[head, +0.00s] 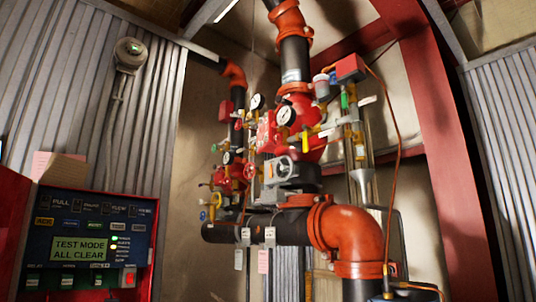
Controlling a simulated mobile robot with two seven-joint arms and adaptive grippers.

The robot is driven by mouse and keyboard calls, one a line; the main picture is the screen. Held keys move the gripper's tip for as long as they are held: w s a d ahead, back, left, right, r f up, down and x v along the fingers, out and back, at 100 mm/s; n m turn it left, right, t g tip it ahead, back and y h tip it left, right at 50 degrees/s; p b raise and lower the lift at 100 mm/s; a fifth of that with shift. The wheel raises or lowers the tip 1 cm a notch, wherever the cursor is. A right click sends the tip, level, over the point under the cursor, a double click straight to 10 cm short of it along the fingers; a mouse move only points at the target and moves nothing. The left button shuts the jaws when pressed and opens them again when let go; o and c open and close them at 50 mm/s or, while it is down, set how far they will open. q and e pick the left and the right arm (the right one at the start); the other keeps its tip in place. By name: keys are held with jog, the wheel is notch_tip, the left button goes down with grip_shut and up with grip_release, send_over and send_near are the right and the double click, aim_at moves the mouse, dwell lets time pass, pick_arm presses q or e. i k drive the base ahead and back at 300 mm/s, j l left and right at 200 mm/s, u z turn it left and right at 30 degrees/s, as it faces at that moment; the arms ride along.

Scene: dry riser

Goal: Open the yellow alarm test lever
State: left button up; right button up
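The red and black riser pipework (294,60) stands in the corner, right of centre in the head view. A yellow lever (313,135) sticks out to the right from the red valve body (304,153), just below a round white gauge (285,116). Another small yellow handle (217,201) is on the further riser at the left. I cannot tell for sure which one is the alarm test lever, as labels are too small to read. Neither of my grippers is in view.
A red-framed panel (79,249) at lower left reads "TEST MODE ALL CLEAR". A large orange elbow pipe (352,234) bulges forward at the lower middle. A thin copper line (396,160) hangs at the right. A red steel column (442,140) stands further right.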

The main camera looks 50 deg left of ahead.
aim_at(305, 142)
jog(key=j+u, duration=0.5)
jog(key=u, duration=0.2)
jog(key=i+j+u, duration=0.15)
jog(key=u, duration=0.2)
